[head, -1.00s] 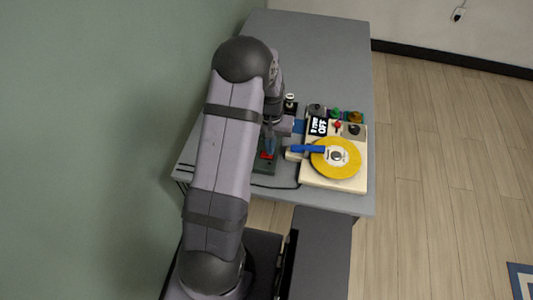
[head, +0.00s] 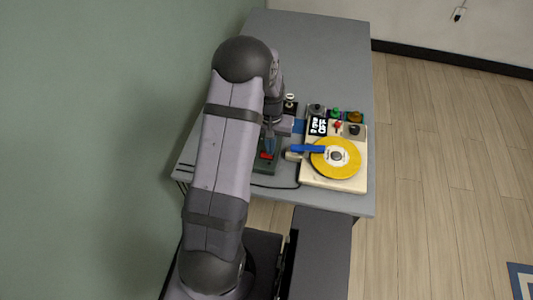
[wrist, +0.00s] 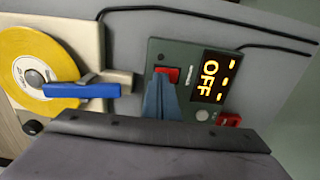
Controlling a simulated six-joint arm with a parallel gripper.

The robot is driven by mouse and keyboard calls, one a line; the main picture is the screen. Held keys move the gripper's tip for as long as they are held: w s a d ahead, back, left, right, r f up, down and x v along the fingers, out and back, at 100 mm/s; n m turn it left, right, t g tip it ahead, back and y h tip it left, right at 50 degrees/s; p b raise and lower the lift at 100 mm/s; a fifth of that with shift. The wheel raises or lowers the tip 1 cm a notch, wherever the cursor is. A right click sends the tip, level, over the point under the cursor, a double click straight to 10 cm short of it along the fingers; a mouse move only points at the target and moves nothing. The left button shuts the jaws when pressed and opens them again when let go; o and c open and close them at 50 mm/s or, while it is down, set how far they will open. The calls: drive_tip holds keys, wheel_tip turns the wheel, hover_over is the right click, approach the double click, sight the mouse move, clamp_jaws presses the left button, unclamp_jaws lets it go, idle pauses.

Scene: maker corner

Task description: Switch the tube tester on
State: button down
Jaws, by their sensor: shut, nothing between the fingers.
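A dark green box (wrist: 200,118), which looks like the tube tester, has a red rocker switch (wrist: 172,73) and a lit display (wrist: 212,76) reading OFF. In the head view the green box (head: 266,168) is partly hidden by my arm, and its display does not show. My gripper (wrist: 158,78) has blue fingers, shut with nothing between them. The fingertips are right at the red switch and cover part of it. I cannot tell whether they touch it. My gripper (head: 269,146) is above the box in the head view.
A cream record player (head: 310,178) with a yellow disc and blue arm stands just right of the green box. Black cables run along the table (head: 300,50), whose back part is clear.

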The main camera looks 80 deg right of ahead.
drive_tip(key=shift+f+b, duration=0.45)
drive_tip(key=shift+f, duration=0.25)
idle(0.4)
wheel_tip(320, 180, up, 7)
drive_tip(key=p, duration=0.5)
drive_tip(key=shift+p, duration=0.3)
idle(0.6)
drive_tip(key=w+a+f+y, duration=0.1)
drive_tip(key=a+y, duration=0.2)
drive_tip(key=a, duration=1.2)
drive_tip(key=w+a+r+n+h, duration=0.1)
drive_tip(key=w+a+r+n, duration=0.3)
drive_tip(key=a, duration=0.5)
drive_tip(key=w+a+r+n+h, duration=0.1)
drive_tip(key=w+a+r+n, duration=0.4)
drive_tip(key=w+a+n, duration=0.3)
drive_tip(key=w+a+r+n+h, duration=0.1)
drive_tip(key=w+a+r+n, duration=0.3)
drive_tip(key=w+a, duration=0.5)
drive_tip(key=a+n, duration=0.2)
drive_tip(key=shift+w+a+r, duration=0.15)
drive_tip(key=shift+w+a, duration=0.15)
drive_tip(key=shift+w, duration=0.05)
